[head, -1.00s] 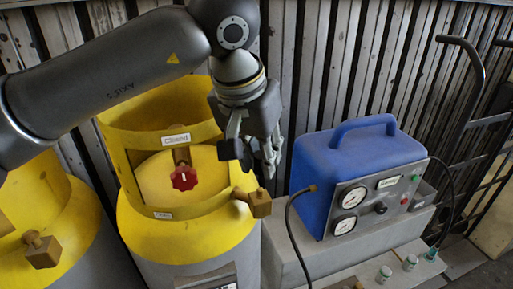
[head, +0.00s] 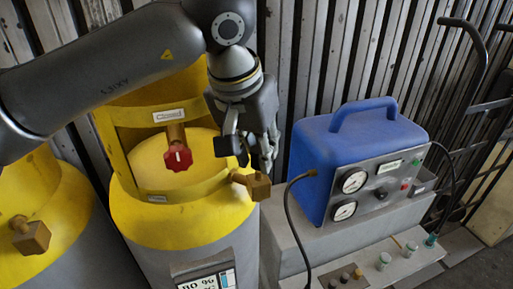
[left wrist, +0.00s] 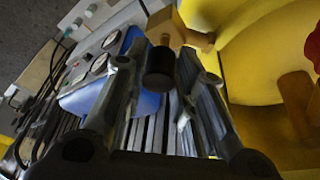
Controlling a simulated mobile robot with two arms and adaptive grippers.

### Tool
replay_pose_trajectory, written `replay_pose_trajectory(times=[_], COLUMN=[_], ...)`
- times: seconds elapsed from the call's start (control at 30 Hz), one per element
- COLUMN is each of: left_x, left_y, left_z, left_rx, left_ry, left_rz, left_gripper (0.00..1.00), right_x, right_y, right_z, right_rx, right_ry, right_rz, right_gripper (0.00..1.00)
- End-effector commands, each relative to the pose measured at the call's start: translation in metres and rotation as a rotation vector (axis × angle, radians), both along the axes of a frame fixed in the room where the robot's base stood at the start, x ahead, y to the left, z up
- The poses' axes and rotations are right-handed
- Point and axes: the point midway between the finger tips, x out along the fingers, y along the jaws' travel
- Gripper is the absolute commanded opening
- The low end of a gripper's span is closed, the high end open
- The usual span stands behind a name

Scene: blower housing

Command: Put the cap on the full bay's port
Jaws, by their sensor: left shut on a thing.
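My left gripper (head: 250,160) is shut on a small dark cylindrical cap (left wrist: 158,68), clearest in the left wrist view between the two fingers. The gripper is just above a brass port block (head: 258,186) on the right side of the middle yellow-topped cylinder (head: 165,232). In the left wrist view the brass block (left wrist: 168,28) lies just beyond the cap, with a short stub towards it. I cannot tell whether cap and stub touch. Another brass port (head: 32,238) is on the left cylinder (head: 75,225). My right gripper is not in view.
A blue gauge unit (head: 350,150) stands on a grey bench (head: 285,235) to the right. A black hose (head: 290,215) curves up near the port. Several small fittings (head: 345,277) sit on the bench front. A red valve knob (head: 178,157) is inside the cylinder's yellow collar.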

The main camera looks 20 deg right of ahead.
Motion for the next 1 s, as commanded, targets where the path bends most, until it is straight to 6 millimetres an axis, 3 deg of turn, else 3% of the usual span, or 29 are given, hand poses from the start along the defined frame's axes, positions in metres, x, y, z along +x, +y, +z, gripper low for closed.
replay_pose_trajectory(times=[1.0], left_x=[0.003], left_y=[0.0], left_z=[-0.011], left_rx=[0.0], left_ry=[0.0], left_rz=[0.0], left_gripper=[0.0], right_x=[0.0], right_y=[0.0], right_z=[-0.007], right_rx=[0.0], right_ry=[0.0], right_rz=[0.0], right_gripper=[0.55])
